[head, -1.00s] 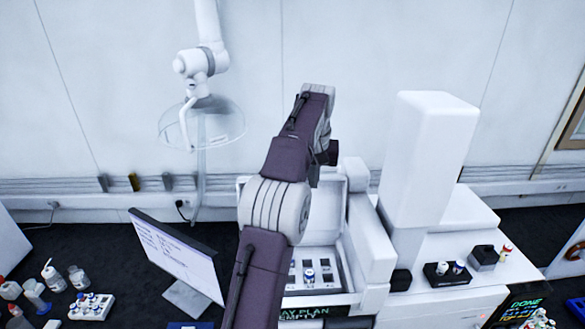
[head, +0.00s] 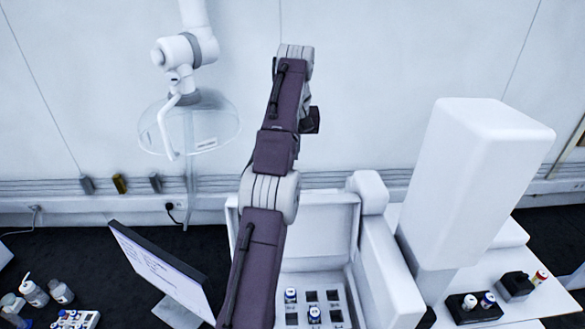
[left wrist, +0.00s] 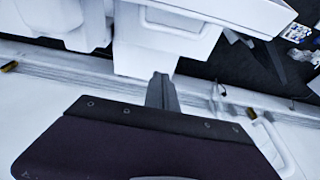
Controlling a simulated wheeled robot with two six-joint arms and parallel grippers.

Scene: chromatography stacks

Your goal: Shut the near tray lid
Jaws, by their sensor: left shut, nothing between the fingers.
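The near tray (head: 345,300) is a white box on the instrument, with dark square wells and a few blue-and-white vials inside. Its lid (head: 325,235) stands raised at the back of the tray, open. My left arm rises in front of the tray in the head view and covers the left part of the tray and lid. My left gripper's fingers are hidden in the head view. In the left wrist view the left gripper (left wrist: 162,92) is shut and empty, pointing toward white instrument parts (left wrist: 160,45); I cannot tell whether it touches them. My right gripper is not in view.
A tall white column (head: 480,185) stands right of the tray. Small black vial holders (head: 470,308) sit on the bench at right. A monitor (head: 160,270) stands at left, close to my arm. A clear hood (head: 190,120) hangs at upper left.

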